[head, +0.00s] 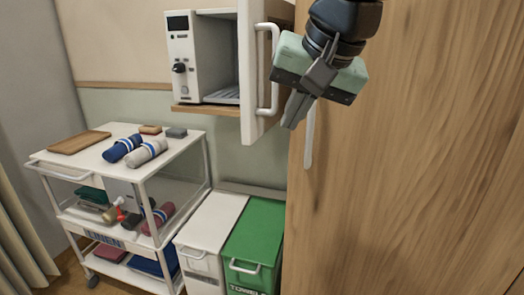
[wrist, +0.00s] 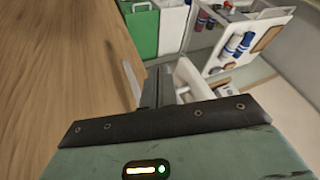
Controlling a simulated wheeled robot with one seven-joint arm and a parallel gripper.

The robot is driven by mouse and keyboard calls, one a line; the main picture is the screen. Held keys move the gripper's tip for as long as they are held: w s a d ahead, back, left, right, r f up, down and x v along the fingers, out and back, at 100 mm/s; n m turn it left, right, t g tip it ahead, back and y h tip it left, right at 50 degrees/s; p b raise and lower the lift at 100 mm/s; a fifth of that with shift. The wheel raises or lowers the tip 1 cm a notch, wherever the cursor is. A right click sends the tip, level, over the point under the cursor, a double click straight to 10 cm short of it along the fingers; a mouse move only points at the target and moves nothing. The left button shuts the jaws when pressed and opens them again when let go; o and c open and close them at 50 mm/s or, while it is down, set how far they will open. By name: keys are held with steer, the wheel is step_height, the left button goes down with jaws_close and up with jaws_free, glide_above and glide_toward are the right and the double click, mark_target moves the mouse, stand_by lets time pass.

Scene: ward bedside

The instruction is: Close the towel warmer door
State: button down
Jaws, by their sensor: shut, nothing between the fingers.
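The towel warmer (head: 181,62) is a white box on a wooden wall shelf, with a dark display and a knob on its front. Its white door (head: 250,95) stands wide open, swung out toward me on the right side, so the empty-looking interior shows. The door's bar handle (head: 274,75) faces right. My gripper (head: 291,122) is shut and empty, pointing down just right of the handle; I cannot tell if they touch. In the wrist view, the shut fingers (wrist: 158,75) are beside a white part that seems to be the door (wrist: 192,78).
A tall wooden cabinet (head: 420,160) with a pale handle (head: 309,137) fills the right, close to my gripper. Below stand a white bin (head: 211,222), a green bin (head: 256,235) and a white trolley (head: 95,165) with rolled towels. Open space lies before the warmer.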

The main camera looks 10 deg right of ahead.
step_height(320, 180, up, 3)
steer(key=w+d+m+t, duration=0.1)
steer(key=w+d+m, duration=0.1)
steer(key=m, duration=0.1)
glide_toward(253, 137)
step_height(253, 137, down, 4)
steer(key=d, duration=0.3)
steer(key=shift+w+a+p, duration=0.2)
steer(key=shift+w+a, duration=0.45)
steer(key=shift+a, duration=0.25)
steer(key=shift+w+a+p, duration=0.2)
steer(key=shift+w+a, duration=0.45)
steer(key=shift+a, duration=0.25)
steer(key=shift+a+f, duration=0.1)
steer(key=shift+a, duration=0.05)
